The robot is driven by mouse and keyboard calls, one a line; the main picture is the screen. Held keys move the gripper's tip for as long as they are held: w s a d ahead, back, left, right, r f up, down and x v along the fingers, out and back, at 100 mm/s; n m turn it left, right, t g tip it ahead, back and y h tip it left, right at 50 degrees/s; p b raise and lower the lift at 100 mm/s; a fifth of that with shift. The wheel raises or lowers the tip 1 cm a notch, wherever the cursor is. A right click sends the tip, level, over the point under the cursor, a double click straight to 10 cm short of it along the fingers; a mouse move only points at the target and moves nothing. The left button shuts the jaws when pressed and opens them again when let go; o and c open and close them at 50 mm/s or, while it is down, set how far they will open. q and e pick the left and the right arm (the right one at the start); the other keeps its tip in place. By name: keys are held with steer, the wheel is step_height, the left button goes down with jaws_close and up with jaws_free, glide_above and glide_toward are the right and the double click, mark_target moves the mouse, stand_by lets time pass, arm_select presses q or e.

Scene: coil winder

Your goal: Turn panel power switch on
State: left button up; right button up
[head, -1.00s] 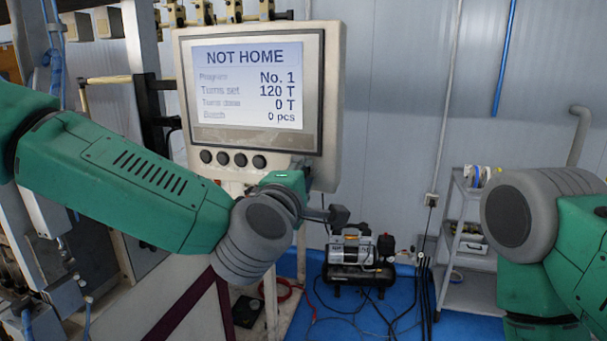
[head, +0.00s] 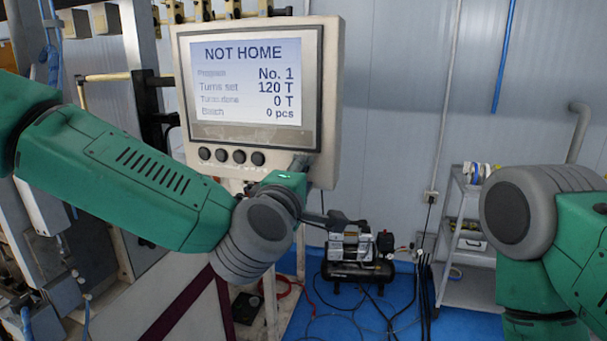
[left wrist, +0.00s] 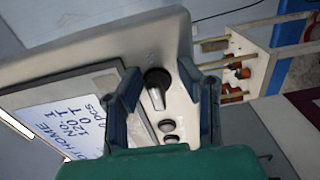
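The panel (head: 327,90) is a beige box with a lit screen (head: 255,80) reading "NOT HOME". In the left wrist view, a black rotary switch with a silver handle (left wrist: 156,97) sits on the panel face (left wrist: 160,45). My left gripper (left wrist: 160,73) is open, with one finger on each side of the switch and apparent gaps between. In the head view, my left gripper (head: 318,190) is at the panel's lower right corner, and the switch is hidden there. My right gripper is out of view; only my right arm shows.
Several black buttons (head: 222,156) line the panel below the screen; some also show beside the switch in the left wrist view (left wrist: 168,126). A compressor (head: 357,255) stands on the blue floor behind. A grey shelf cart (head: 463,235) stands further right. Machine framing fills the left side.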

arm_select(q)
steer(key=shift+r, duration=0.1)
steer(key=shift+s+a, duration=0.1)
steer(key=shift+s, duration=0.2)
steer(key=v, duration=1.1)
steer(key=shift+s, duration=0.1)
